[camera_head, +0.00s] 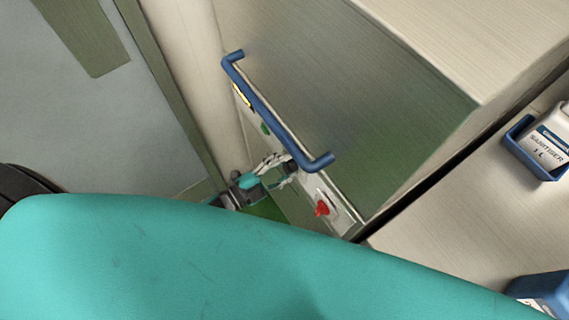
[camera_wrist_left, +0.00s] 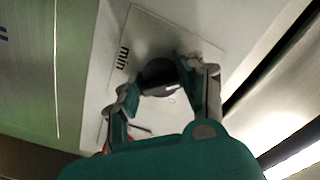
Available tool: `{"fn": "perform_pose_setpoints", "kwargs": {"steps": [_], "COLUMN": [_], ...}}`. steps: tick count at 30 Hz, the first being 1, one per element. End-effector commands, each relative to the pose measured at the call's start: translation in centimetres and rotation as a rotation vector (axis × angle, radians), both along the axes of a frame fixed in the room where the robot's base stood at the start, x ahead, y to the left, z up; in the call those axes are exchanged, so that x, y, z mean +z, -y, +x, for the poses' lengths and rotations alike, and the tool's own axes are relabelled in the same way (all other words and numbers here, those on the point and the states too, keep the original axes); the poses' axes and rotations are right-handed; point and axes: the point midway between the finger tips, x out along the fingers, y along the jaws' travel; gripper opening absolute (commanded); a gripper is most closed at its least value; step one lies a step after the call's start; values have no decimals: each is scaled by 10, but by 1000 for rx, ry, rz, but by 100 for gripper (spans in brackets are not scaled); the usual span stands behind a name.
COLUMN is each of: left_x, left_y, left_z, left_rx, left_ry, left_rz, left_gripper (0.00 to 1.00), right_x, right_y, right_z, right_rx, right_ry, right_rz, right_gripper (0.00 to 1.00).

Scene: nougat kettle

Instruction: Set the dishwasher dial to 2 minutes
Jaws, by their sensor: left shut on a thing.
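The dishwasher (camera_head: 340,80) has a steel front, a blue bar handle (camera_head: 268,108) and a narrow control panel beneath the handle. My left gripper (camera_head: 280,168) is at this panel, under the handle's near end. In the left wrist view the dark round dial (camera_wrist_left: 158,74) sits on a pale plate marked "min" (camera_wrist_left: 123,54). The gripper's fingers (camera_wrist_left: 165,82) are on either side of the dial, shut on it. The dial's pointer and minute numbers cannot be read. My right gripper is not in view.
A red knob (camera_head: 322,208) is on the panel just right of my left gripper, and a green button (camera_head: 265,128) is farther up it. A sanitiser bottle (camera_head: 548,140) stands in a blue holder at right. A large teal part of mine covers the lower picture.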

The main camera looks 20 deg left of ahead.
Motion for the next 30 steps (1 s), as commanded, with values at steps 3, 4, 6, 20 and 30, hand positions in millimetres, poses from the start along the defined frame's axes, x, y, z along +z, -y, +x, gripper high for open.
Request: {"fn": "perform_pose_setpoints", "kwargs": {"steps": [3,4,6,20,30], "left_x": [-1,-1,-1,-1,-1], "left_y": [-1,-1,-1,-1,0], "left_z": [0,0,0,0,0], "left_rx": [2,2,1,2,0], "left_ry": [-27,-33,-42,-56,-54], "left_rz": [-31,-38,-50,-67,-67], "left_gripper": [7,7,7,7,62], "right_x": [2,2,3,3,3], "right_y": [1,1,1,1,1], "right_z": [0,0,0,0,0], "right_rx": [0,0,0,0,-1], "right_ry": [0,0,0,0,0], "right_rz": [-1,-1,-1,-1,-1], "right_gripper": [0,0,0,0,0]}}
